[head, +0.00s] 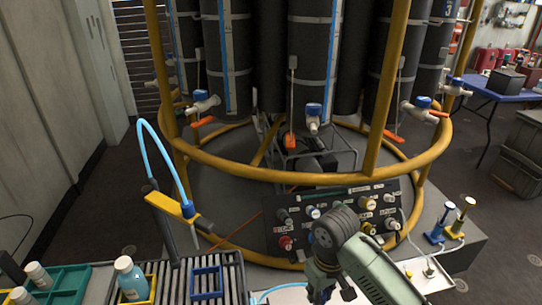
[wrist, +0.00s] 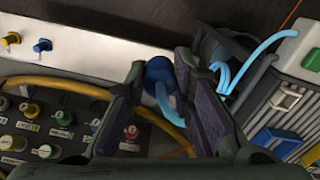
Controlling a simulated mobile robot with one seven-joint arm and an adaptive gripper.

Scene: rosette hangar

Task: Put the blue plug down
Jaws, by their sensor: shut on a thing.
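The blue plug (wrist: 158,72) sits between the two fingers of my gripper (wrist: 160,80) in the wrist view, with a light blue hose (wrist: 170,105) running from it. My gripper is shut on the plug. In the head view my gripper (head: 322,285) is at the bottom, in front of the knob panel, over a pale surface. My arm hides part of it there, and I cannot make out the plug. A light blue hose (head: 268,291) shows just left of the gripper. Whether the plug touches the surface below, I cannot tell.
The black knob panel (head: 352,193) stands close behind my gripper. A yellow ring rail (head: 290,176) surrounds the black cylinders. Left is a roller rack (head: 238,262) with a blue tray (head: 206,271). In the wrist view a white ledge (wrist: 85,60) has bare room.

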